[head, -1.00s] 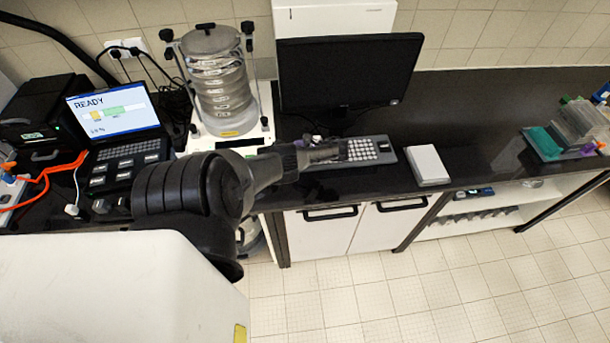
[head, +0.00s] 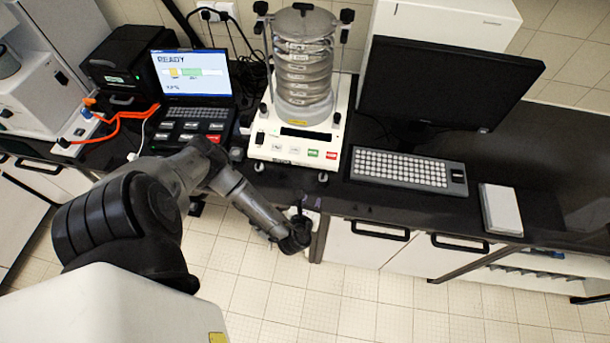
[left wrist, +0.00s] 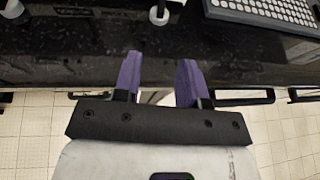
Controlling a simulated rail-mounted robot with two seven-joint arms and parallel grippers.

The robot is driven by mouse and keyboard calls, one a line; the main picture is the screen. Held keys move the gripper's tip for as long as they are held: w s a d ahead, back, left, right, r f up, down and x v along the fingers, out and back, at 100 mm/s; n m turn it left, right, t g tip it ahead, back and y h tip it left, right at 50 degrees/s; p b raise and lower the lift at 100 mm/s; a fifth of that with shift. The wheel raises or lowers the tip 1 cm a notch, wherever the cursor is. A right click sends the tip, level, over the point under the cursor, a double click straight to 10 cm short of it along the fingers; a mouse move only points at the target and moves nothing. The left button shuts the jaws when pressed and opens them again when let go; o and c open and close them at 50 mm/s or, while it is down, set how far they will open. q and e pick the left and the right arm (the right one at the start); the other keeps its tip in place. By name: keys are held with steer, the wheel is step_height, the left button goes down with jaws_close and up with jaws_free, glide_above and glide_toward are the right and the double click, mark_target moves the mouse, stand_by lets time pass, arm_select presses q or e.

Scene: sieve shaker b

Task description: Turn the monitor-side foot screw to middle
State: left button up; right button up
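The sieve shaker (head: 297,125) stands on the dark bench, left of the monitor. Its monitor-side foot screw (head: 323,177) is a small pale knob under the front right corner. It also shows at the top of the left wrist view (left wrist: 159,15). The other front foot screw (head: 259,167) is at the front left corner. My left gripper (left wrist: 160,80) has two purple fingers spread apart with nothing between them. It is at the bench's front edge, short of the monitor-side foot screw and apart from it. My right gripper is in neither view.
The keyboard (head: 405,170) lies right of the shaker, with the monitor (head: 440,85) behind it. A white box (head: 501,210) lies further right. A laptop (head: 193,80) reading READY stands left. Cabinet doors (head: 365,243) are below the bench edge.

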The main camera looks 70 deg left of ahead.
mark_target(322, 178)
arm_select(q)
steer(key=x, duration=1.3)
steer(key=shift+w+a+f+b, duration=0.15)
steer(key=shift+w+f+b, duration=0.15)
steer(key=shift+f, duration=0.05)
steer(key=shift+s, duration=0.1)
jaws_close()
